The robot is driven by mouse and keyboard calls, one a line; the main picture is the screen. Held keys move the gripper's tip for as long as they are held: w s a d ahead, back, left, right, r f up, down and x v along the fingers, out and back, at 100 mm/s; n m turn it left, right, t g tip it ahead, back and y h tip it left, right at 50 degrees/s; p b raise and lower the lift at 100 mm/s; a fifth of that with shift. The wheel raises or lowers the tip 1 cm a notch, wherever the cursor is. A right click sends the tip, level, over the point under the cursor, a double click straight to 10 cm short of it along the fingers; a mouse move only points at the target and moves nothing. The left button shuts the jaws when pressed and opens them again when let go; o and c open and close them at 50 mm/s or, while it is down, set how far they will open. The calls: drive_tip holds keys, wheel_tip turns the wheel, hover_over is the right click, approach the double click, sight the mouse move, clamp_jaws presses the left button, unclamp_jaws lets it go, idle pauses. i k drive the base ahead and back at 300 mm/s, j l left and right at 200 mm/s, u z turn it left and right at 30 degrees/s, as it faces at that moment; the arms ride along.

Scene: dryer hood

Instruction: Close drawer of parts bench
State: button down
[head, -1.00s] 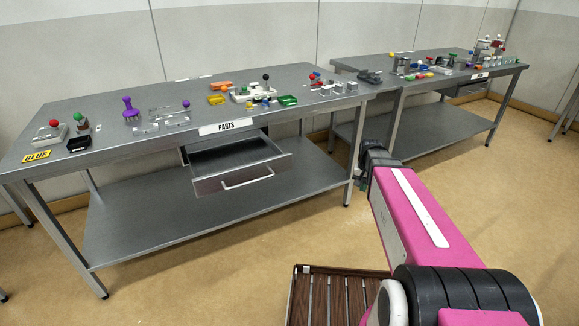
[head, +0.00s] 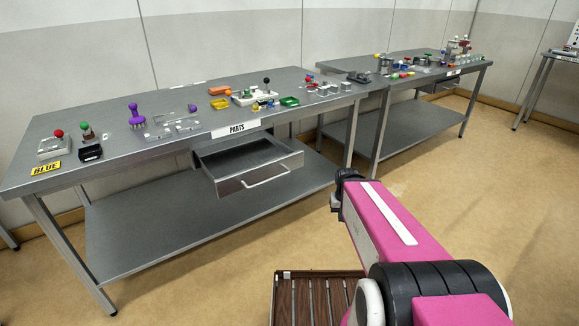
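The parts bench (head: 105,110) is a grey metal table with a "PARTS" label (head: 237,128) on its front edge. Its drawer (head: 262,172) hangs under the top below this label and is pulled open, with the inside showing empty. The drawer has a grey front with a pale bar handle (head: 267,178). My pink arm reaches forward from the lower right. Its dark end, my gripper (head: 338,200), is right of the drawer and apart from it in the picture. The fingers are too small and dark to tell whether they are open.
Coloured knobs, trays and fixtures stand on the bench top, including a purple-handled tool (head: 136,114). A bench leg (head: 350,135) stands right of the drawer. A second bench (head: 425,80) stands to the right.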

sight(255, 159)
drive_tip(key=k+j, duration=0.1)
drive_tip(key=j, duration=0.25)
drive_tip(key=k+j, duration=0.1)
drive_tip(key=j, duration=0.25)
drive_tip(key=k+j, duration=0.15)
drive_tip(key=j, duration=0.2)
drive_tip(key=k+j, duration=0.1)
drive_tip(key=j, duration=0.25)
